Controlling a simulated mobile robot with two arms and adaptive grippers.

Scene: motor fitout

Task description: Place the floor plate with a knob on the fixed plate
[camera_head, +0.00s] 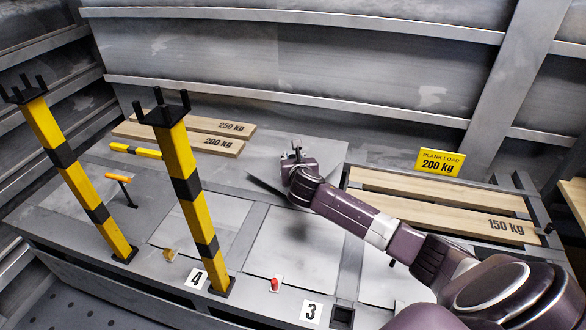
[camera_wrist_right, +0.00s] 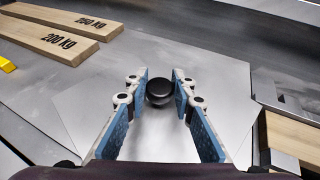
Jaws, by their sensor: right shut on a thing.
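My right gripper (camera_head: 298,157) is shut on the black knob (camera_wrist_right: 159,93) of a grey floor plate (camera_wrist_right: 165,140). In the head view the plate's tilted edge (camera_head: 262,184) shows just left of the gripper; most of it is hidden behind my arm. The plate looks raised, with a dark shadow on the panel below. Flat grey panels (camera_head: 210,222) lie in the platform, one near the "4" label and another (camera_head: 285,250) near the "3" label. I cannot tell which of these is the fixed plate. My left gripper is not in view.
Two yellow-black posts (camera_head: 183,170) (camera_head: 75,180) stand upright at left. Planks (camera_head: 215,143) lie at the back left. More planks (camera_head: 440,208) lie in a frame at right, by a yellow sign (camera_head: 440,163). A red knob (camera_head: 276,284) and an orange handle (camera_head: 118,178) stick up.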

